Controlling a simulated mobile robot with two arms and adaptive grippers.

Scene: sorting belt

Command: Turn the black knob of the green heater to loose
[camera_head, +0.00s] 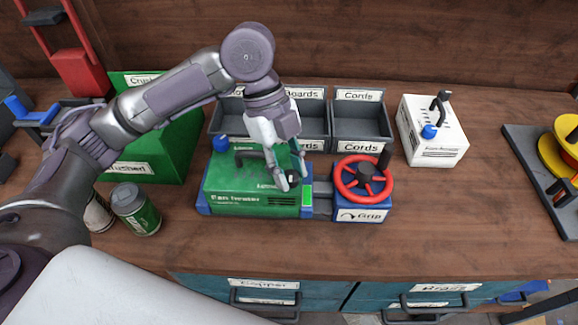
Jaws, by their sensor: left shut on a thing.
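The green heater (232,185) is a green box with blue trim, standing on the wooden bench in the middle of the view. It has a blue knob at its back left corner, a black handle on top and a dark vent in front. My left gripper (290,181) reaches down over the heater's right end, with its fingers shut on a small dark part there. This appears to be the black knob, mostly hidden by the fingers, so its setting cannot be read. My right gripper is not in view.
A blue box with a red wheel (345,184), labelled "Grip", adjoins the heater's right. Grey bins (376,125) stand behind, and a green bin (172,158) and cans (135,209) are at left. A white box (433,145) stands at right. The bench is clear at front right.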

